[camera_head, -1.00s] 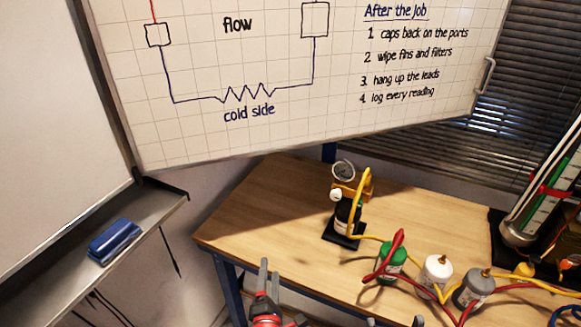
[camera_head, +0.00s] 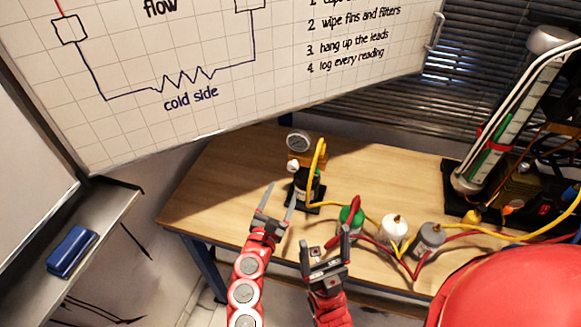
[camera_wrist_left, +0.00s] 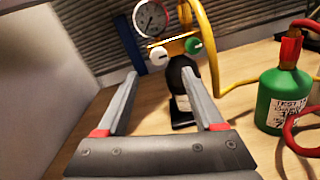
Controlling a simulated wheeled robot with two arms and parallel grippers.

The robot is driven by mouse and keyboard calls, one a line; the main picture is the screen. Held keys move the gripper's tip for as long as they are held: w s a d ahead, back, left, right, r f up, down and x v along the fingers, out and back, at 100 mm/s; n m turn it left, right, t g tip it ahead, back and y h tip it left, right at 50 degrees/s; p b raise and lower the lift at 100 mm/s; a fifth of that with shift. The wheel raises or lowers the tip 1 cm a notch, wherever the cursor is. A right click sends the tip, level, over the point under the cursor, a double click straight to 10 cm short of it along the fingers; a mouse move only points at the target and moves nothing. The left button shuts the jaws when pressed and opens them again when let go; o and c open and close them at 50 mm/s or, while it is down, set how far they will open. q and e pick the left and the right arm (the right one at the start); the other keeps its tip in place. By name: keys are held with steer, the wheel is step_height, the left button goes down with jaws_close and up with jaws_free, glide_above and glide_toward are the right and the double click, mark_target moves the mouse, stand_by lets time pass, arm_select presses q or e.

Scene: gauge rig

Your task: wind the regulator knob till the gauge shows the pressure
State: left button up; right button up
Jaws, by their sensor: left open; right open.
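The round white-faced gauge (camera_head: 298,141) stands on a brass block above a black bottle on the table; it also shows in the left wrist view (camera_wrist_left: 150,18), its reading too small to tell. A white knob (camera_wrist_left: 158,56) and a green knob (camera_wrist_left: 193,46) sit below the gauge; which one is the regulator knob I cannot tell. The white knob also shows in the head view (camera_head: 292,165). My left gripper (camera_head: 281,192) is open and empty, in front of the white knob, its fingers pointing toward it. My right gripper (camera_head: 324,239) is open and empty, lower and to the right.
A yellow hose (camera_head: 319,160) loops from the brass block. A green bottle (camera_head: 351,218), a white bottle (camera_head: 393,230) and a grey bottle (camera_head: 430,238) with red and yellow hoses stand to the right. The wooden table (camera_head: 225,180) is clear at left.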

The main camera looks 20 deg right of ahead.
mark_target(292, 169)
arm_select(q)
steer(key=x, duration=0.9)
steer(key=shift+w+f, duration=0.1)
steer(key=shift+w, duration=0.1)
jaws_close()
